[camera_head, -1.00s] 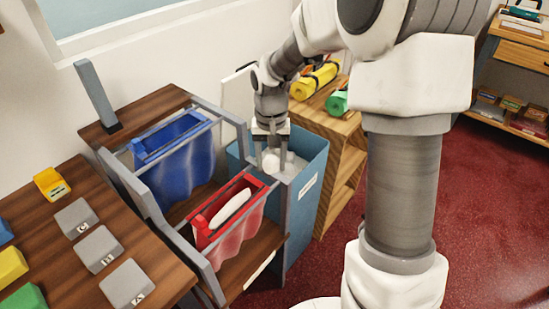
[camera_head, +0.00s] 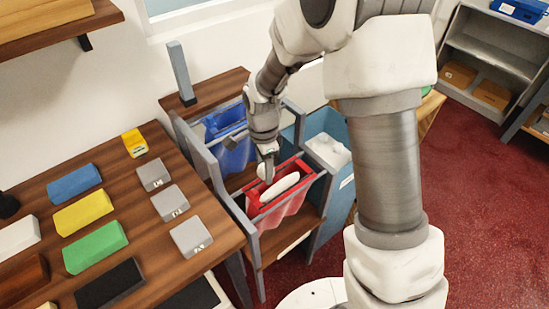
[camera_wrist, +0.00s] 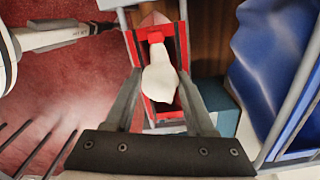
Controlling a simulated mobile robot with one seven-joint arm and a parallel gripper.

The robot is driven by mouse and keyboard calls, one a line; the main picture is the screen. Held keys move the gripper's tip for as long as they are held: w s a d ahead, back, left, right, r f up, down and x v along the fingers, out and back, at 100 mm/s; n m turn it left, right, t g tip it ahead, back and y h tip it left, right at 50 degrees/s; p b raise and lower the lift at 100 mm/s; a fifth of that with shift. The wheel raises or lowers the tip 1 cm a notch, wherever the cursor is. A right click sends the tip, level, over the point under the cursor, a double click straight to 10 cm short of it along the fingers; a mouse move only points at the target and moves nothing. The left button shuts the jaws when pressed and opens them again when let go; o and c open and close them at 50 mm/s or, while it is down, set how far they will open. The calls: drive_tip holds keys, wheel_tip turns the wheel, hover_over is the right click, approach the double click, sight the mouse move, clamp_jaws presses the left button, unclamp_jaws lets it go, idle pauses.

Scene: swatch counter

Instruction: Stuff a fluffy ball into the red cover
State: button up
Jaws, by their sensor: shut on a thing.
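The red cover (camera_head: 285,215) hangs open in a grey frame, with its red rim upward. A long white piece (camera_head: 278,190) lies in its mouth. My gripper (camera_head: 265,172) points down just above the far left end of the mouth. In the wrist view the ball (camera_wrist: 160,84) sits between the two fingers, over the red rim (camera_wrist: 132,48).
A blue cover (camera_head: 228,150) hangs behind the red one. A blue-grey bin (camera_head: 340,190) with white stuffing (camera_head: 328,150) stands to the right. Grey frame bars surround the covers. A wooden counter (camera_head: 150,235) with coloured blocks is at the left.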

drive_tip(key=shift+s+a+m, duration=0.15)
drive_tip(key=shift+a+m, duration=0.1)
drive_tip(key=shift+m, duration=0.15)
drive_tip(key=shift+f, duration=0.15)
drive_tip(key=shift+f+b, duration=1.85)
drive_tip(key=shift+f, duration=0.9)
drive_tip(key=shift+f, duration=0.2)
drive_tip(key=o, duration=0.8)
drive_tip(key=shift+o, duration=0.4)
drive_tip(key=shift+o, duration=0.6)
